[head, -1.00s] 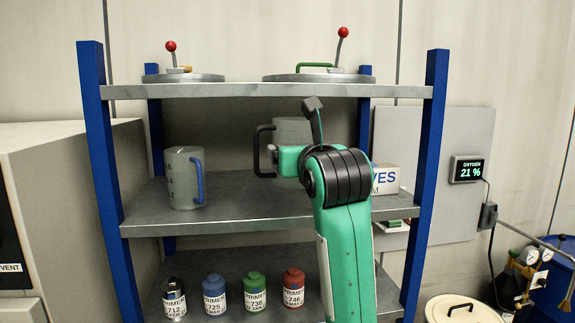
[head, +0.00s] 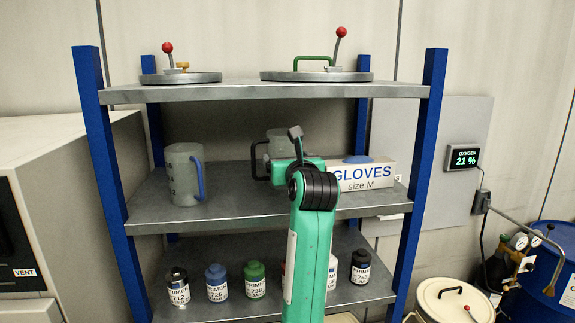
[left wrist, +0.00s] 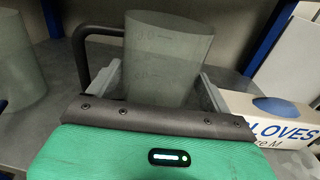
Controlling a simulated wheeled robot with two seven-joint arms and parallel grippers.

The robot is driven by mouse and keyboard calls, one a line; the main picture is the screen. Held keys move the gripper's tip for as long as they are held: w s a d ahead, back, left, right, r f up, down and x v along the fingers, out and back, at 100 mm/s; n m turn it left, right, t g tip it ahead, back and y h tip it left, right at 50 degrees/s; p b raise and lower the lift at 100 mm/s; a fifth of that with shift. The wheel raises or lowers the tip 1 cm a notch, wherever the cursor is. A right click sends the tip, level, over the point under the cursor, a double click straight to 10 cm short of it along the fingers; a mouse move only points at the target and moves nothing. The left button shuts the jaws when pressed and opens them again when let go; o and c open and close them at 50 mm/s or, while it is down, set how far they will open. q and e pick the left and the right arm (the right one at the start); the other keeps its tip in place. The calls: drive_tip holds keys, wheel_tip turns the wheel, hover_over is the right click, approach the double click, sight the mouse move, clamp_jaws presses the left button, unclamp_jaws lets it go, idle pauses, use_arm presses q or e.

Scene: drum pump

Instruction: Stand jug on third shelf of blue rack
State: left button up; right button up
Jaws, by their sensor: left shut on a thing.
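A grey translucent jug (head: 281,139) with a black handle (head: 258,160) is at the middle visible shelf (head: 150,212) of the blue rack (head: 93,130). My left gripper (head: 287,165) reaches in from the front and is shut on this jug. In the left wrist view the jug (left wrist: 165,55) is upright between my fingers, handle to the left. Its base is hidden, so I cannot tell whether it touches the shelf. My right gripper is not in view.
A second jug (head: 184,175) with a blue handle stands left on that shelf. A gloves box (head: 365,176) sits close on the right. Lidded discs with red-knobbed levers (head: 180,78) lie on top. Several primer bottles (head: 217,283) stand on the shelf below.

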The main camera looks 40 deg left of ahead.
use_arm(q)
drive_tip(key=shift+f, duration=0.5)
drive_tip(key=shift+w+a+f+p, duration=0.15)
drive_tip(key=shift+f+p, duration=0.3)
drive_tip(key=shift+p, duration=0.3)
drive_tip(key=shift+f, duration=0.15)
drive_tip(key=shift+f, duration=0.25)
drive_tip(key=o, duration=0.9)
drive_tip(key=shift+r, duration=0.1)
